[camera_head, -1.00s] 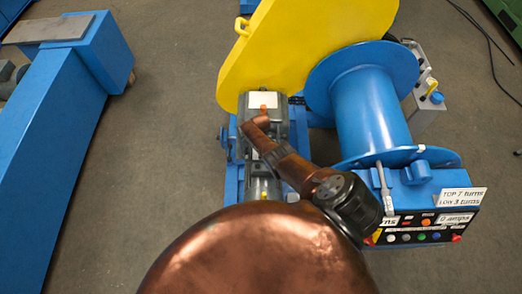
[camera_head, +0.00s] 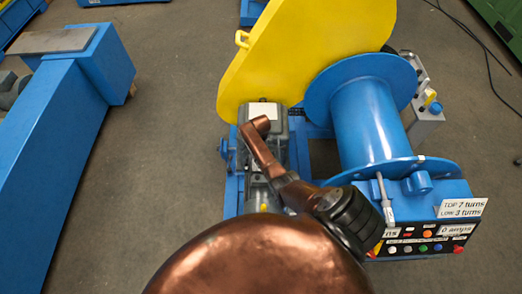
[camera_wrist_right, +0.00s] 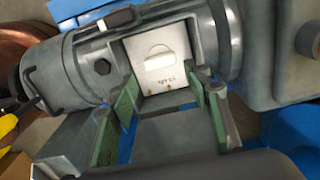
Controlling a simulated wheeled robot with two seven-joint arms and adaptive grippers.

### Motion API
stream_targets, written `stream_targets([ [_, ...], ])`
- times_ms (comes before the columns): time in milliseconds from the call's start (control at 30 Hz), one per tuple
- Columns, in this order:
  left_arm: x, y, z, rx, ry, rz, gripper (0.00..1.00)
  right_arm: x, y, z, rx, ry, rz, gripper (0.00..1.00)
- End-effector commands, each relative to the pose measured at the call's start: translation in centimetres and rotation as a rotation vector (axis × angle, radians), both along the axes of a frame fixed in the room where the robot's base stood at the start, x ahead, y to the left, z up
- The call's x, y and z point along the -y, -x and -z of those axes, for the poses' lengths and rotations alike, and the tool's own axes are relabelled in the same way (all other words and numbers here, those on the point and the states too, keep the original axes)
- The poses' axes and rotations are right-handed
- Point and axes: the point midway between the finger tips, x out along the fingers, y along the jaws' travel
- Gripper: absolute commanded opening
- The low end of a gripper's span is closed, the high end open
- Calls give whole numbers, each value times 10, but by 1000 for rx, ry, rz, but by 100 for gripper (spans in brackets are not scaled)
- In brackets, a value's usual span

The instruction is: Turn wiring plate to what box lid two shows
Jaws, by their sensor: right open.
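In the right wrist view a white plate (camera_wrist_right: 158,58) with a raised half-round shape and small print sits in an open grey box on a motor (camera_wrist_right: 88,68). I cannot tell whether it is the wiring plate or a lid. My right gripper (camera_wrist_right: 160,90) is open, its green-padded fingers on either side in front of the plate, with nothing between them. In the head view the grey motor (camera_head: 270,122) bears a white patch (camera_head: 262,110). My copper right arm covers part of the motor, and the gripper is hidden there. No number two on a lid can be read. My left gripper is out of view.
A yellow guard (camera_head: 285,50) stands behind the motor. A blue spool (camera_head: 368,125) is to its right, above a control panel (camera_head: 425,240) with buttons and signs. A blue beam (camera_head: 50,150) stands at the left, with bare floor (camera_head: 165,150) between.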

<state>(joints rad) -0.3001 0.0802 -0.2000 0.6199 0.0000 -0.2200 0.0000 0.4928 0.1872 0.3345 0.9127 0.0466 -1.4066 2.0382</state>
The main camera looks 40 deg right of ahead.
Motion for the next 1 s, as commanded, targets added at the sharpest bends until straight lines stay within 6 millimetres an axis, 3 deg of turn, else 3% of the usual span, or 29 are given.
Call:
stream_targets([
  [200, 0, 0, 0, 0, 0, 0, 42, -1, -1, -34, 2, -1, 0, 45],
  [333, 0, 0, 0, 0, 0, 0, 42, 0, 0, -45, 1, -1, 1, 45],
  [1000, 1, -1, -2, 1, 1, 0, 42, 0, 0, -50, 1, -1, 0, 45],
])
